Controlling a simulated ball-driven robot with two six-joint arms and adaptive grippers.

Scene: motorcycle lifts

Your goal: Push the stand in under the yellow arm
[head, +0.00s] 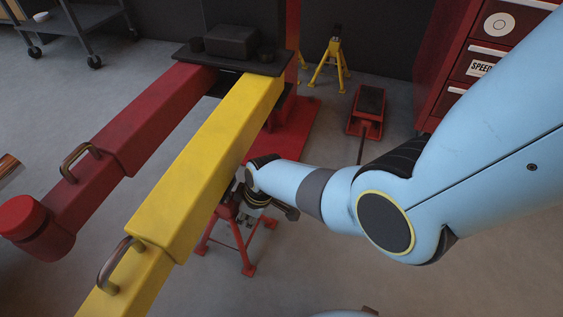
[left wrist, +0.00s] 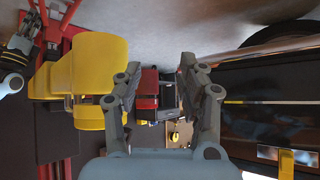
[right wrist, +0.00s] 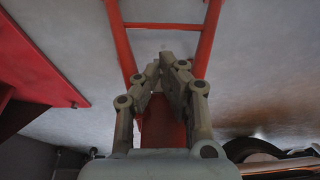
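The yellow arm (head: 205,165) runs from the bottom left up to the black lift post in the head view. A red stand (head: 243,250) with splayed legs is on the floor at its right edge; the yellow arm and my right gripper hide its upper part. My right gripper (head: 268,201) is low beside the stand. In the right wrist view its fingertips (right wrist: 163,67) nearly meet, with the red stand (right wrist: 164,130) seen behind and between the fingers; a firm grip is not evident. My left gripper (left wrist: 160,70) is open and empty, near yellow lift parts (left wrist: 90,65).
A red lift arm (head: 130,125) lies left of the yellow one. A yellow stand (head: 332,62), a red floor jack (head: 370,108) and a red drawer cabinet (head: 480,60) are at the back right. A grey cart (head: 80,25) is at the back left.

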